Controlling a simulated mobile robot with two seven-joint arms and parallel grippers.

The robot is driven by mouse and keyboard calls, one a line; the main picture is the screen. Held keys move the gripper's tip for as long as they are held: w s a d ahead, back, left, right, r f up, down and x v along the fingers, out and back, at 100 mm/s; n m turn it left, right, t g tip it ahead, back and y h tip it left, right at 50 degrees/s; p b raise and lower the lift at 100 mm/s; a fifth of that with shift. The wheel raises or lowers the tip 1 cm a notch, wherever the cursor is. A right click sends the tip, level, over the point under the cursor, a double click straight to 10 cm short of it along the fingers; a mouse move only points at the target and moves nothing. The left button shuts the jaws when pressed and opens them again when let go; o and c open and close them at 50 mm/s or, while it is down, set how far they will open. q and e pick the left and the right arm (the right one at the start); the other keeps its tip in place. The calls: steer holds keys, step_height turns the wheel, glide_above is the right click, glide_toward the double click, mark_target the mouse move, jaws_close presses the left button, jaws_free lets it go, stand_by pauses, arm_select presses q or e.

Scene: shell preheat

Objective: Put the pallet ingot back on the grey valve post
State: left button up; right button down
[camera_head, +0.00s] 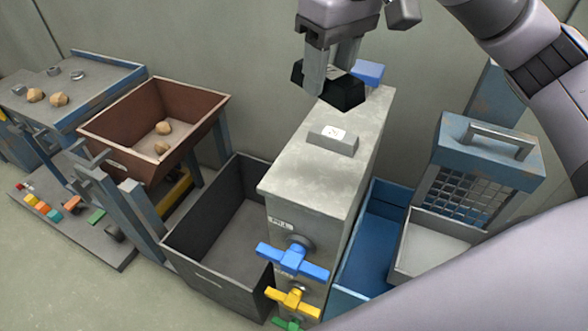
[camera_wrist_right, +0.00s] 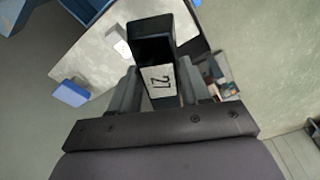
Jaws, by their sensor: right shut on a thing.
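My right gripper (camera_head: 332,82) is above the far end of the grey valve post (camera_head: 310,180), shut on a black ingot (camera_head: 347,92). In the right wrist view the black ingot (camera_wrist_right: 153,45) sits between the fingers, with a pale label bearing dark marks. The head view cannot settle whether the ingot touches the post top. A grey ingot (camera_head: 333,140) with a white label lies on the post, nearer than the black one. A blue block (camera_head: 367,72) is at the post's far end, partly behind the black ingot. My left gripper is not in view.
Blue (camera_head: 293,260) and yellow (camera_head: 293,302) valve handles stick out of the post's front. A dark open bin (camera_head: 200,285) stands left of it, a blue bin (camera_head: 372,245) right. A brown tray (camera_head: 130,105) holds tan lumps. The post's near top is bare.

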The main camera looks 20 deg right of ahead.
steer(key=shift+a+r, duration=0.15)
steer(key=shift+r, duration=0.1)
steer(key=shift+a+f, duration=0.1)
steer(key=shift+f, duration=0.2)
steer(key=b, duration=0.3)
glide_above(315, 181)
steer(key=f, duration=1.4)
steer(key=shift+s+f, duration=0.2)
steer(key=shift+s, duration=0.05)
step_height(315, 181, down, 5)
steer(key=shift+r, duration=0.1)
steer(key=c, duration=0.5)
jaws_free()
steer(key=shift+f, duration=0.2)
